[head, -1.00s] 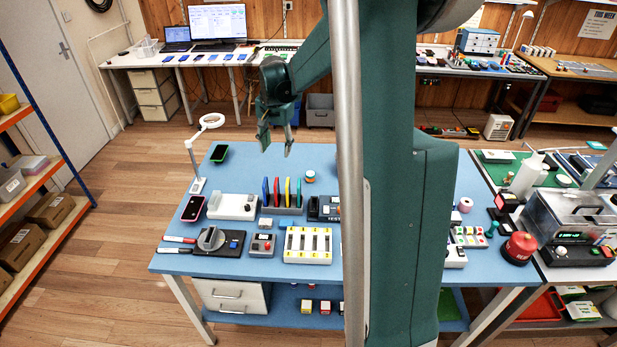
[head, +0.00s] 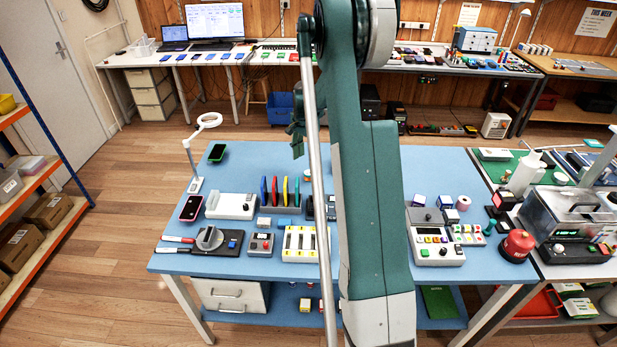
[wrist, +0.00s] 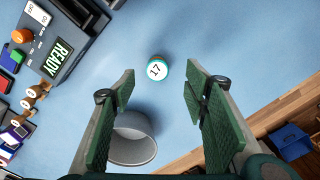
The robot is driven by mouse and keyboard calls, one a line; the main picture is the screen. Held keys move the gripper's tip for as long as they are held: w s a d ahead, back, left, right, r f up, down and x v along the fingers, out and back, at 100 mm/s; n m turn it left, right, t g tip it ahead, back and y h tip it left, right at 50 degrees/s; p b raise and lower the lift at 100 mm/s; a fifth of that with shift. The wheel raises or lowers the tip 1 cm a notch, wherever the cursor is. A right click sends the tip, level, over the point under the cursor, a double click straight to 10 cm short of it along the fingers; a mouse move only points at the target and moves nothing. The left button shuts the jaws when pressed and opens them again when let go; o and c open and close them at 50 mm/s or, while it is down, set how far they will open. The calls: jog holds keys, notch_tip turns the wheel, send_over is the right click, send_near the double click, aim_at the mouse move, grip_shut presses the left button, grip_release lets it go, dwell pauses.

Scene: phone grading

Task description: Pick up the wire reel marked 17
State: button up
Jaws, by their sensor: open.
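The wire reel marked 17 (wrist: 157,70) stands on the blue table in the wrist view. Its round white top faces the camera, with a teal rim and a black 17. My gripper (wrist: 159,92) is open and empty, and its two green pads lie to the left and right of the reel's line in the picture. The reel appears beyond the fingertips, touching neither; the height of the gap is hard to tell. In the head view my gripper (head: 297,140) shows only in part beside my arm, which hides the table behind it. I cannot make out the reel there.
Blue table (wrist: 235,50) around the reel is clear.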

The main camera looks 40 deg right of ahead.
aim_at(308, 172)
jog(key=shift+d+f, duration=0.85)
jog(key=shift+f, duration=0.1)
jog(key=shift+s, duration=0.1)
jog(key=shift+f, duration=0.1)
jog(key=shift+f, duration=1.2)
jog(key=shift+f, duration=0.1)
jog(key=shift+s+a+f+b, duration=0.1)
jog(key=shift+f+b, duration=0.3)
jog(key=shift+f, duration=2.1)
jog(key=c, duration=1)
